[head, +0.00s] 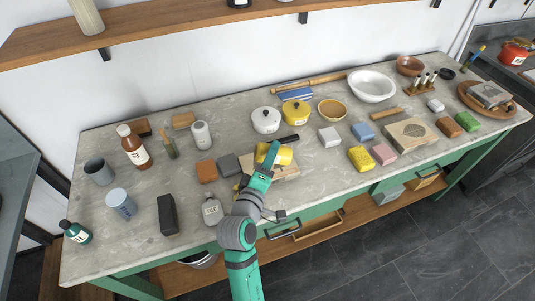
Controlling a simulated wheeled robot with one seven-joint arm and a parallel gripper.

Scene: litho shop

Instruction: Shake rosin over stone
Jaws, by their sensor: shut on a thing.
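My gripper (271,155) is over the middle of the bench. It is shut on a small yellow container (285,157), which looks tilted and is partly hidden by my gripper. Below it is a pale flat slab (287,172), partly covered by the container and my arm. I cannot tell whether the container touches the slab, or whether any powder is falling. Another pale slab (396,134) with a grey oval mark (411,131) lies farther right on the bench.
A white lidded pot (265,120) and a yellow lidded pot (295,113) stand behind my gripper. A dark block (228,164) and a brown block (206,171) lie to its left. A grey bottle (211,211) stands near the front edge.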

